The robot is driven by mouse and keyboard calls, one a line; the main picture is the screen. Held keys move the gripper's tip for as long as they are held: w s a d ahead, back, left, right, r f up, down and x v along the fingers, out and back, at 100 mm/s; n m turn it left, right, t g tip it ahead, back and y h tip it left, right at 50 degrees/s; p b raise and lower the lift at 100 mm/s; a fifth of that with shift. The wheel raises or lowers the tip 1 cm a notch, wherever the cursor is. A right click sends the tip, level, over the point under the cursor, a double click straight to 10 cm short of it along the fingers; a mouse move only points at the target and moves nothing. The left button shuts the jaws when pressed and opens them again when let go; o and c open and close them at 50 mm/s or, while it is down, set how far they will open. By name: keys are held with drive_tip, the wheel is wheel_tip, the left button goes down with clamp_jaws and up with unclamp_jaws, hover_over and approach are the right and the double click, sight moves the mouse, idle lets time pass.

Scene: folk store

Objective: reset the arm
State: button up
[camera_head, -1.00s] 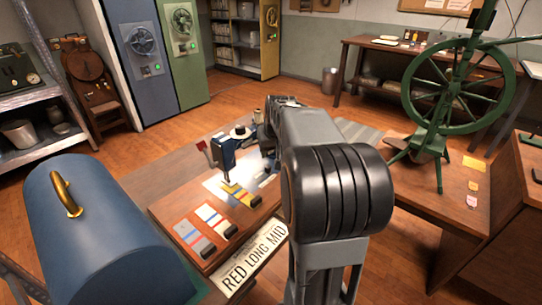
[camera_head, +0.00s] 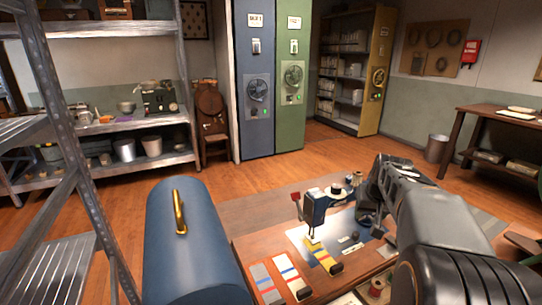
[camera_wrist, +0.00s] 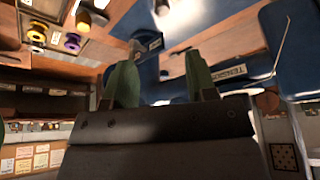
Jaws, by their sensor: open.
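My arm (camera_head: 440,225) rises at the right of the head view and reaches over the far right part of the wooden workbench (camera_head: 255,250). My gripper's fingers cannot be made out in that view. In the wrist view my gripper (camera_wrist: 161,82) shows two green fingers standing well apart, with nothing held between them. Beyond the fingertips are a brown surface and a small pale object, apart from the fingers.
A blue box with a brass handle (camera_head: 190,255) stands left of the bench. Metal shelving (camera_head: 55,130) stands left. Blue (camera_head: 253,130) and green (camera_head: 291,125) cabinets stand behind. Open floor (camera_head: 200,180) lies between.

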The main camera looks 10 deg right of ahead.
drive_tip(key=s+a+r+n+p, duration=0.1)
drive_tip(key=s+a+r+p, duration=0.2)
drive_tip(key=s+a+p, duration=0.2)
drive_tip(key=s+a+r+n+y+p, duration=0.1)
drive_tip(key=s+a+r+p, duration=0.2)
drive_tip(key=s+a+p, duration=0.2)
drive_tip(key=s+a+r+n+p, duration=0.2)
drive_tip(key=s+a+r+p, duration=0.2)
drive_tip(key=a+p, duration=0.3)
drive_tip(key=s+a, duration=0.1)
drive_tip(key=a, duration=0.2)
drive_tip(key=shift+s+a+g, duration=0.15)
drive_tip(key=shift+a+g, duration=0.2)
drive_tip(key=shift+g, duration=0.05)
